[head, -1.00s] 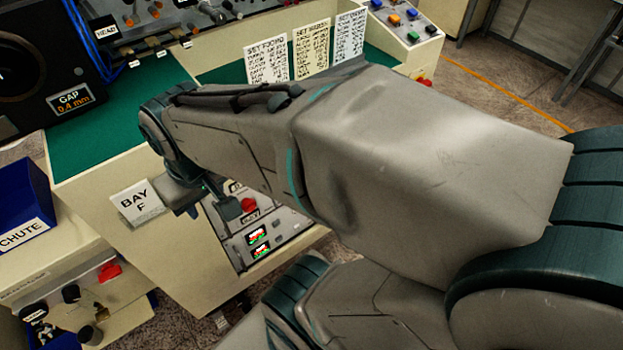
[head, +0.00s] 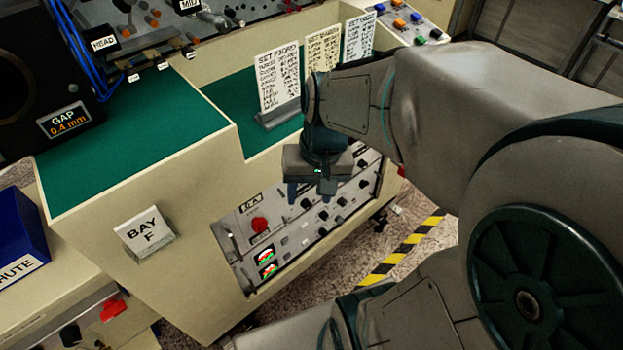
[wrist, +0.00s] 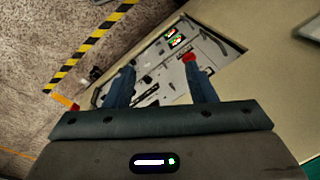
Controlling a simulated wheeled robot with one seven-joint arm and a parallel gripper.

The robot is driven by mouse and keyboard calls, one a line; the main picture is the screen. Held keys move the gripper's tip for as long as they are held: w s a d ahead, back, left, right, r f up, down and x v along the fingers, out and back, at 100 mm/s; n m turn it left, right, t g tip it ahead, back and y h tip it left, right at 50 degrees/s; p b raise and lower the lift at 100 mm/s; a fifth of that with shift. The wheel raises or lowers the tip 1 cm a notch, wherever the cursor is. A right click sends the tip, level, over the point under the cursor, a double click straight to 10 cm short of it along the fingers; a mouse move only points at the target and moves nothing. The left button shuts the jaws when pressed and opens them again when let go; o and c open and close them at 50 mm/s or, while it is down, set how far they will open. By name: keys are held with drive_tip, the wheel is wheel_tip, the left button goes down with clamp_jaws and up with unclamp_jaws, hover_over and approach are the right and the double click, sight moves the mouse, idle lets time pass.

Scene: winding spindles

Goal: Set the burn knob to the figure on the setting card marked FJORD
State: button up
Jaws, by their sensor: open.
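The setting card headed SET FJORD (head: 278,82) stands upright in a holder on the green worktop in the head view. Its lines are too small to read. A grey control panel (head: 300,236) is set into the cabinet front below, with several dark knobs, a red knob (head: 259,225) and two lit meters (head: 265,262). I cannot tell which knob is the burn knob. My gripper (head: 310,192) is open and empty, pointing down in front of the panel's upper part. In the wrist view the panel (wrist: 150,88) shows beyond and between the fingers (wrist: 159,70).
Two more cards (head: 322,48) (head: 358,38) stand right of the FJORD card. A blue chute bin (head: 18,238) is at left. Yellow-black floor tape (head: 405,250) runs right of the cabinet.

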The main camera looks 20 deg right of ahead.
drive_tip(key=w+d+f+m+t+y+b, duration=0.15)
drive_tip(key=w+f+m+y+b, duration=0.3)
drive_tip(key=f, duration=0.65)
drive_tip(key=w+d+f+m+y+b, duration=0.3)
drive_tip(key=f+m+b, duration=0.2)
drive_tip(key=f, duration=0.6)
drive_tip(key=w+d+f+m+t+y+b, duration=0.1)
drive_tip(key=w+d+f+m+y+b, duration=0.3)
drive_tip(key=f, duration=0.7)
drive_tip(key=m+t+h+b, duration=0.7)
drive_tip(key=m+t+b, duration=0.75)
drive_tip(key=m, duration=0.55)
approach(326, 235)
drive_tip(key=shift+n+g, duration=0.25)
drive_tip(key=shift+g, duration=0.05)
drive_tip(key=x, duration=0.7)
drive_tip(key=shift+w+a+r+b, duration=0.1)
drive_tip(key=shift+w+r+b, duration=0.05)
drive_tip(key=shift+r+b, duration=0.2)
drive_tip(key=shift+w+a+r, duration=0.1)
drive_tip(key=shift+w+a, duration=0.15)
drive_tip(key=shift+w, duration=0.45)
drive_tip(key=c, duration=1)
